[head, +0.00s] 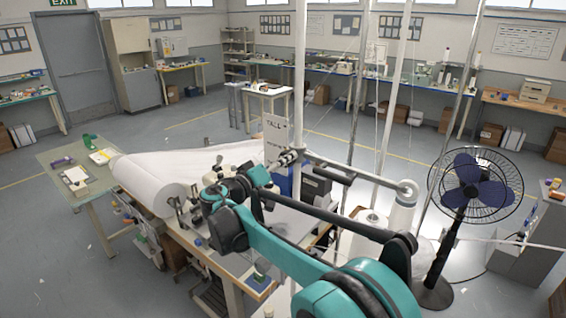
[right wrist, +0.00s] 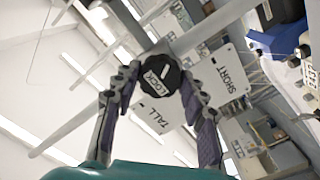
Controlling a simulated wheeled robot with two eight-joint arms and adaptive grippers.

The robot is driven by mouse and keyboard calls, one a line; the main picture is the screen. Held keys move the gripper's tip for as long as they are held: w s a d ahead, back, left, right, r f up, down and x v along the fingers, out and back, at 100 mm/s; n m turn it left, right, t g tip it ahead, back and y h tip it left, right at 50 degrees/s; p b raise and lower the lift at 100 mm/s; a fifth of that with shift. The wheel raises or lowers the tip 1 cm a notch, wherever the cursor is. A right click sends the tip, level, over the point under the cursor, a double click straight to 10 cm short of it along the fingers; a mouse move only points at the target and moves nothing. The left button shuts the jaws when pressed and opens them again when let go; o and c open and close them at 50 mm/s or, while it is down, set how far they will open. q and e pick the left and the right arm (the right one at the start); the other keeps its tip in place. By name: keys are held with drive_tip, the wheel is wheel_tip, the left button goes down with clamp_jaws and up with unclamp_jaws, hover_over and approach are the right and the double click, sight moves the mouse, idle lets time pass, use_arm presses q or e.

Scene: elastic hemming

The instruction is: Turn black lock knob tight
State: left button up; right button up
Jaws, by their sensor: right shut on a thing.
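The black lock knob (right wrist: 157,75) is round with a ribbed edge, a white line and the word LOCK on its face, seen in the right wrist view. It sits on a pale metal bar. My right gripper (right wrist: 162,84) has its two fingers on opposite sides of the knob and is shut on it. In the head view my right gripper (head: 284,160) is small at the left end of the horizontal bar (head: 350,168), where the knob is hard to make out. My left gripper is not in view.
A TALL sign (head: 277,140) hangs beside the bar; a SHORT sign (right wrist: 225,76) shows in the wrist view. White upright poles (head: 299,75) stand close by. The sewing table with a white fabric roll (head: 150,183) is at left. A standing fan (head: 474,186) is at right.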

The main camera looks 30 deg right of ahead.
idle(0.4)
drive_tip(key=o, duration=1.2)
drive_tip(key=shift+c, duration=0.2)
drive_tip(key=v, duration=1.2)
